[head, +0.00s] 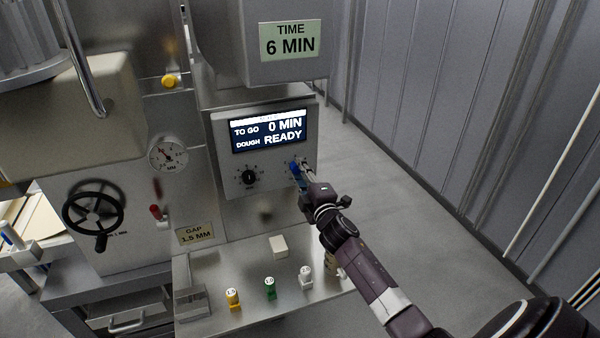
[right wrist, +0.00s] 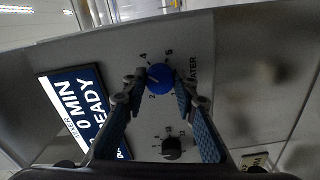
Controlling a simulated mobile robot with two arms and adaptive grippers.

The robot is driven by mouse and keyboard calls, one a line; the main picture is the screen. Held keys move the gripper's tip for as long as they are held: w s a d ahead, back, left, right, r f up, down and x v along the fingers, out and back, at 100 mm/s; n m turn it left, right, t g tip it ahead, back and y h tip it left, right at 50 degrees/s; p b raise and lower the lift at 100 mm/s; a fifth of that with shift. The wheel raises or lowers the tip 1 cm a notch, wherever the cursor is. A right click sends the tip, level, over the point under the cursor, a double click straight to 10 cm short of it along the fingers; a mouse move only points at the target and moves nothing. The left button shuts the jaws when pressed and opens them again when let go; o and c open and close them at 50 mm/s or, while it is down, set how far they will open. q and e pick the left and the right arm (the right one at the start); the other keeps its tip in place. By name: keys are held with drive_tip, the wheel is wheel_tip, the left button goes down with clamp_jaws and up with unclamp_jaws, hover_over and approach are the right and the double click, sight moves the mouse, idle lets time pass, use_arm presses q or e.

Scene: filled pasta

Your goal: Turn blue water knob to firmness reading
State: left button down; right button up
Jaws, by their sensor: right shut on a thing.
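The blue water knob (head: 295,167) sits on the front panel (head: 229,181), right of a black knob (head: 249,177) and below the display. The display (head: 268,131) reads "TO GO 0 MIN" and "DOUGH READY". My right gripper (head: 299,172) is at the blue knob. In the right wrist view my right gripper (right wrist: 158,83) is shut on the blue knob (right wrist: 160,79), with a finger on either side. The scale around it shows 2, 4 and 5. A pale mark on the knob seems to point between 2 and 4. My left gripper is not in view.
A "TIME 6 MIN" sign (head: 291,41) hangs above. A dial gauge (head: 168,155), a handwheel (head: 93,208) and a "GAP 1.5 MM" label (head: 195,233) are left. Below, a metal shelf (head: 205,259) carries a pale block (head: 279,246) and several small colored pieces. Floor is clear at right.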

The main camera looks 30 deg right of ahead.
drive_tip(key=shift+n, duration=4.2)
drive_tip(key=o, duration=1.2)
drive_tip(key=shift+c, duration=0.2)
drive_tip(key=v, duration=1.2)
